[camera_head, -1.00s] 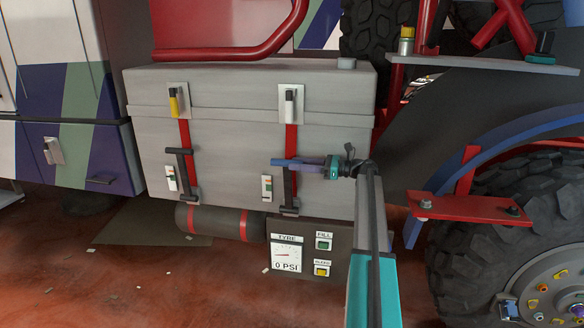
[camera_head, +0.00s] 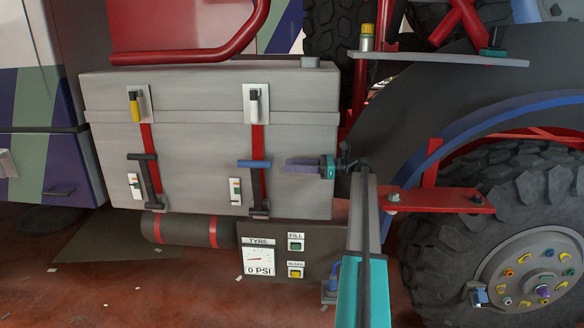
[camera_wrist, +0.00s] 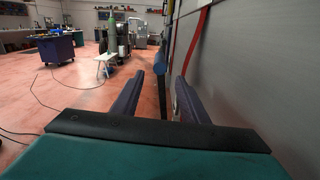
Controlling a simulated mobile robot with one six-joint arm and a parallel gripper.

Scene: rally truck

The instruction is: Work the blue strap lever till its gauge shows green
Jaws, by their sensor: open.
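The blue strap lever (camera_head: 254,163) is a blue crossbar on a dark arm, on the right red strap of the grey box (camera_head: 200,135). Its small gauge (camera_head: 235,191) is a white plate with coloured marks to the left of the lever's arm; the reading is too small to tell. My gripper (camera_head: 288,164) is open and empty, to the right of the blue crossbar and apart from it. In the wrist view the blue crossbar (camera_wrist: 160,64) shows ahead, between and beyond the open fingers (camera_wrist: 160,78). The right finger is close to the box's face.
A black-handled lever (camera_head: 143,157) with its own gauge is on the left strap. A tyre panel (camera_head: 258,257) reading 0 PSI hangs below the box. A red bracket (camera_head: 440,200) and a large wheel (camera_head: 535,275) stand at right. Open floor (camera_wrist: 60,85) lies left of my gripper.

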